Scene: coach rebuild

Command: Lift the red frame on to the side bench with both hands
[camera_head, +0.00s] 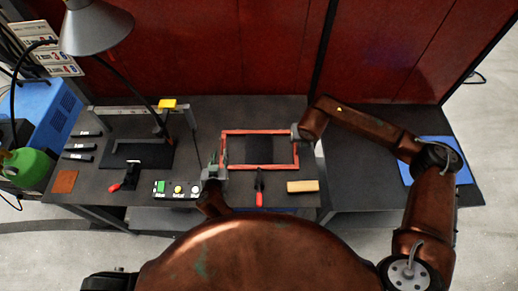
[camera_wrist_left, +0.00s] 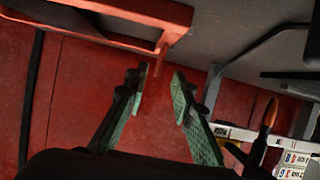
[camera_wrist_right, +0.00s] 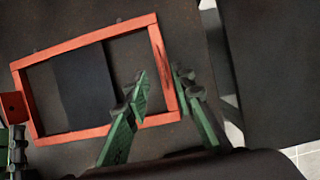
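The red frame (camera_head: 260,132) is a rectangle lying over the middle of the main bench; a dark panel (camera_head: 259,150) shows inside it. My left gripper (camera_head: 214,172) is at the frame's near left corner. In the left wrist view its fingers (camera_wrist_left: 160,77) are apart, with a red end of the frame (camera_wrist_left: 180,25) just beyond the tips. My right gripper (camera_head: 300,133) is at the frame's right end. In the right wrist view its fingers (camera_wrist_right: 160,73) are apart, one either side of the right bar (camera_wrist_right: 163,65); contact cannot be told. The side bench (camera_head: 360,195) is at the right.
A blue mat (camera_head: 462,175) lies on the side bench, partly behind my right arm. A wooden block (camera_head: 303,187) and a red-handled tool (camera_head: 259,198) lie near the front edge. Buttons (camera_head: 178,190), a lamp (camera_head: 95,30) and a black stand (camera_head: 130,155) are at left. Red panels (camera_head: 200,50) rise behind.

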